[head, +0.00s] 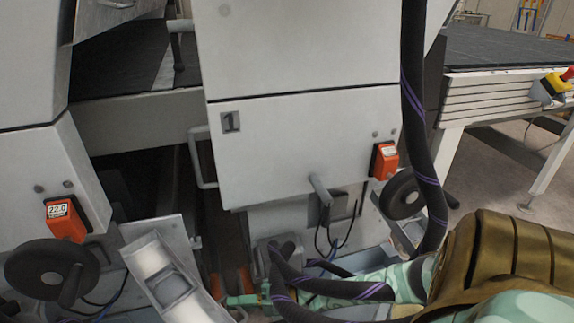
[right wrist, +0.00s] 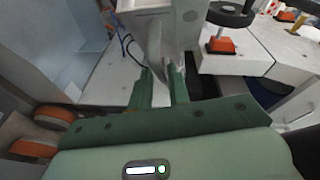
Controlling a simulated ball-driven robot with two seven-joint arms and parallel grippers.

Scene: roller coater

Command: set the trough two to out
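A grey, open trough-like part (head: 165,278) with a white inner surface sits tilted at the lower middle left in the head view. I cannot tell from a label whether it is trough two. My right gripper (head: 240,300) reaches in low from the right, just right of this part and partly hidden by dark hoses. In the right wrist view, its two green fingers (right wrist: 162,90) stand apart. A narrow grey piece (right wrist: 157,55) shows between and beyond their tips; contact cannot be made out. My left gripper is not in view.
A grey panel marked 1 (head: 305,145) hangs above the right gripper, with a handle at its lower edge. Black handwheels (head: 52,268) and orange counters (head: 66,220) stick out from the machine. Dark hoses cross near my right arm. A conveyor table (head: 495,85) stands at right.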

